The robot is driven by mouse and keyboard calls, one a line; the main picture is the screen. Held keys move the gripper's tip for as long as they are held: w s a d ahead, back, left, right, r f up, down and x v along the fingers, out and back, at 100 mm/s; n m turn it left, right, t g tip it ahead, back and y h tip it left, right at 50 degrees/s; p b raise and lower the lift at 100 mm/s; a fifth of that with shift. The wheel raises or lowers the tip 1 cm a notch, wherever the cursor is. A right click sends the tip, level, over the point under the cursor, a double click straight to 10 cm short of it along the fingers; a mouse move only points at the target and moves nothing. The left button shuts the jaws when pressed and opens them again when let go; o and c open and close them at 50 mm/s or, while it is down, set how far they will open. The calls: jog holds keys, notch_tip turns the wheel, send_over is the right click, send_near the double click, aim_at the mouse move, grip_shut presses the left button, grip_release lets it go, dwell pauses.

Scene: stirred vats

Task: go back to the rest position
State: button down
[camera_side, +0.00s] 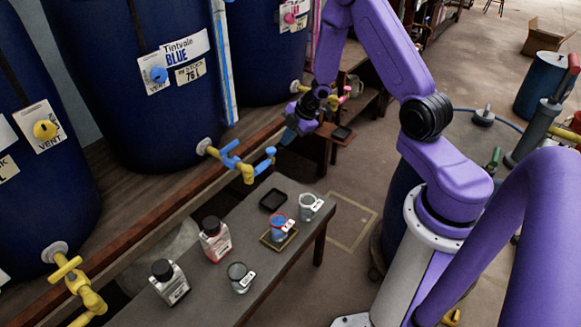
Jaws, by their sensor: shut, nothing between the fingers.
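My gripper (291,134) is at the end of my purple arm, in the upper middle of the side view. It points down and to the left, in the air near the blue-handled tap (234,160) of the vat labelled Tintvale Blue (135,85). It is small and dark here, its fingers are together, and nothing shows between them. It is apart from the things on the low table.
The low table (213,287) bears a beaker of blue liquid (278,230) on a yellow-edged pad, a clear beaker (306,207), another beaker (238,279), two capped bottles (214,240) and a black tray (272,200). Floor behind my arm is partly clear.

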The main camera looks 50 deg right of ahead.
jog(key=s+a+r+m+g+h, duration=0.1)
jog(key=s+a+r, duration=0.3)
jog(key=a+r, duration=0.3)
jog(key=s+a+r+m+h, duration=0.1)
jog(key=s+a+r, duration=0.4)
jog(key=a+r, duration=0.25)
jog(key=s+a+r+g, duration=0.2)
jog(key=s+r, duration=0.1)
jog(key=s, duration=0.8)
jog(key=s+a+r+g, duration=0.1)
jog(key=s+r, duration=0.1)
jog(key=s, duration=0.9)
jog(key=shift+s+a+r+m+g, duration=0.3)
jog(key=shift+a+r+m+g, duration=0.1)
jog(key=c, duration=1.8)
grip_release()
